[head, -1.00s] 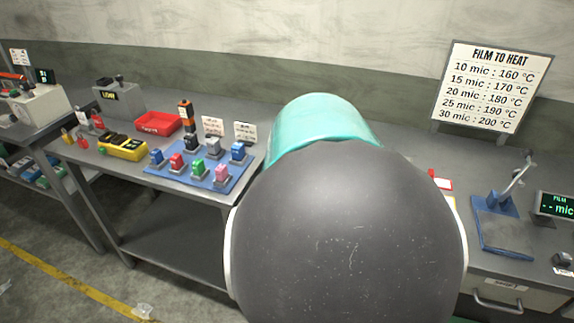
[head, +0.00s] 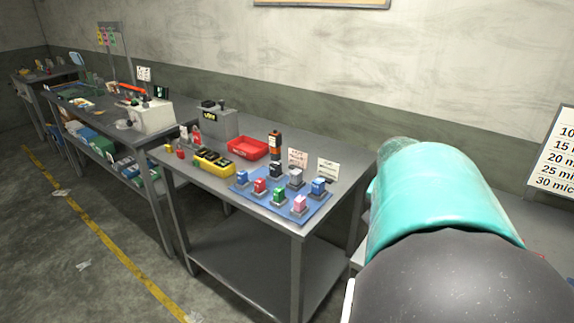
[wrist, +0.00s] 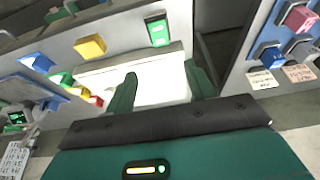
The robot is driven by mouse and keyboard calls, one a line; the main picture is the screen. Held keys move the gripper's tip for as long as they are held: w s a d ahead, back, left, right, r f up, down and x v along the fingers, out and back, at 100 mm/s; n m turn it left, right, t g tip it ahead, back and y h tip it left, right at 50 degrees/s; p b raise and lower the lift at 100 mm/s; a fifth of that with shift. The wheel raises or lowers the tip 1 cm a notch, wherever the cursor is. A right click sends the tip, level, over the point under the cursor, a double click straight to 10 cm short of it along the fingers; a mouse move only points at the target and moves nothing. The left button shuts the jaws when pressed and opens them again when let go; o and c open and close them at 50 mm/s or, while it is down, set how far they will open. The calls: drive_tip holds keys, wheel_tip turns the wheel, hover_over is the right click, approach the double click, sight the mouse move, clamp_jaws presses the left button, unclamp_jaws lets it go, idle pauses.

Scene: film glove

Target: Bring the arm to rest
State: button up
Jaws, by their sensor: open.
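My arm, turquoise and dark grey, fills the lower right of the head view; its gripper end is hidden there. In the wrist view my gripper (wrist: 164,84) shows two dark green fingers set apart, with nothing held between them. Beyond the fingers is a pale white surface (wrist: 158,85) with a yellow block (wrist: 90,46) and a small green-lit display (wrist: 158,30) past it. I cannot tell how far the fingers are from that surface.
The grey table (head: 330,148) left of my arm bears a red tray (head: 247,148), a yellow holder (head: 213,162) and a blue mat (head: 285,207) with several small coloured blocks. Another workbench (head: 80,106) stands farther left. The floor (head: 60,235) at front left is mostly clear.

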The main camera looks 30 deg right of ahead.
drive_tip(key=shift+d, duration=0.1)
drive_tip(key=w+a+r+n+t+y, duration=0.1)
drive_tip(key=w+a+n, duration=0.25)
drive_tip(key=a, duration=0.55)
drive_tip(key=w+a+r+n+t, duration=0.2)
drive_tip(key=w+a+n, duration=0.15)
drive_tip(key=a, duration=0.65)
drive_tip(key=s+a+n+y, duration=0.1)
drive_tip(key=s+a+n, duration=0.2)
drive_tip(key=a, duration=0.4)
drive_tip(key=s+a+f+n+y, duration=0.1)
drive_tip(key=s+a+n, duration=0.2)
drive_tip(key=s+a, duration=0.3)
drive_tip(key=shift+s+a+f+t+y, duration=0.2)
drive_tip(key=shift+s+a+t+y, duration=0.15)
drive_tip(key=shift+a, duration=0.3)
drive_tip(key=c, duration=0.4)
